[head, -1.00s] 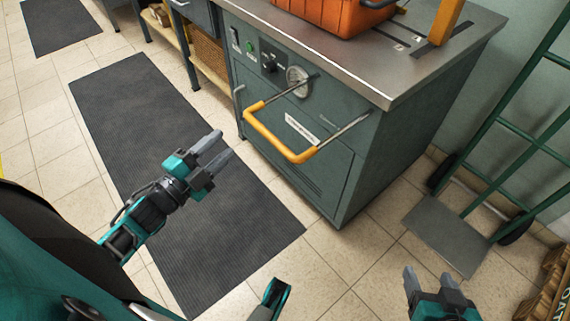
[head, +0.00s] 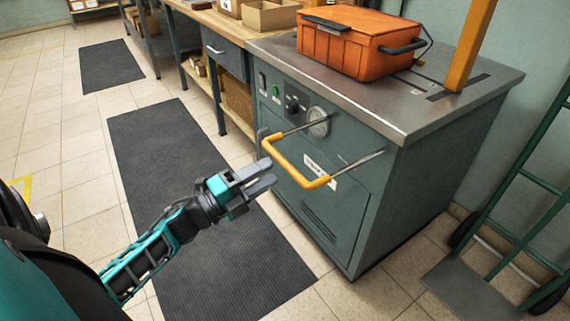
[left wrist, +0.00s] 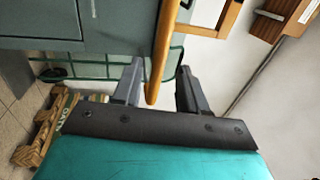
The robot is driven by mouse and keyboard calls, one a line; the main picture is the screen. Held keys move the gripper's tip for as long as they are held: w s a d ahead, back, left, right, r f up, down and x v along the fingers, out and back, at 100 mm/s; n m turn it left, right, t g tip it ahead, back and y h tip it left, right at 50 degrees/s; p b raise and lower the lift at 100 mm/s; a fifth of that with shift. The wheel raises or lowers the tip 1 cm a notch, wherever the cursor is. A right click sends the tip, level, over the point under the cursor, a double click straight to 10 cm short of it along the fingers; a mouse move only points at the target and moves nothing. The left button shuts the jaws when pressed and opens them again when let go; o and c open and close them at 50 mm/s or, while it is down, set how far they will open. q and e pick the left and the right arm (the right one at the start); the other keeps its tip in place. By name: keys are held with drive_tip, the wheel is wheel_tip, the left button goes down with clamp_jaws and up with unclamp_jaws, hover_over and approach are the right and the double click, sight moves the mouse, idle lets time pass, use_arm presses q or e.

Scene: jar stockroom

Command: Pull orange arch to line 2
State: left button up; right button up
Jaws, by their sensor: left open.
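The orange arch (head: 285,166) is a bent handle on two metal rods that stick out of the front of a green-grey cabinet (head: 375,215). My left gripper (head: 270,172) is open, with its fingertips at the arch's long bar in the head view. In the left wrist view the arch (left wrist: 163,48) runs down between the two open fingers of the left gripper (left wrist: 160,68). I cannot tell whether the fingers touch it. A white label (head: 320,171) is on the cabinet front behind the arch. I cannot make out line marks on the rods. My right gripper is out of view.
An orange case (head: 345,48) and an upright orange post (head: 470,45) stand on the cabinet's metal top (head: 385,105). A gauge (head: 318,121) is on the front. A green hand truck (head: 520,235) stands at right. Dark mats (head: 175,145) cover the left floor.

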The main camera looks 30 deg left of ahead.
sight(285, 159)
use_arm(q)
drive_tip(key=x, duration=0.5)
drive_tip(key=shift+w+d, duration=0.15)
drive_tip(key=shift+w, duration=0.25)
drive_tip(key=shift+c, duration=0.2)
clamp_jaws()
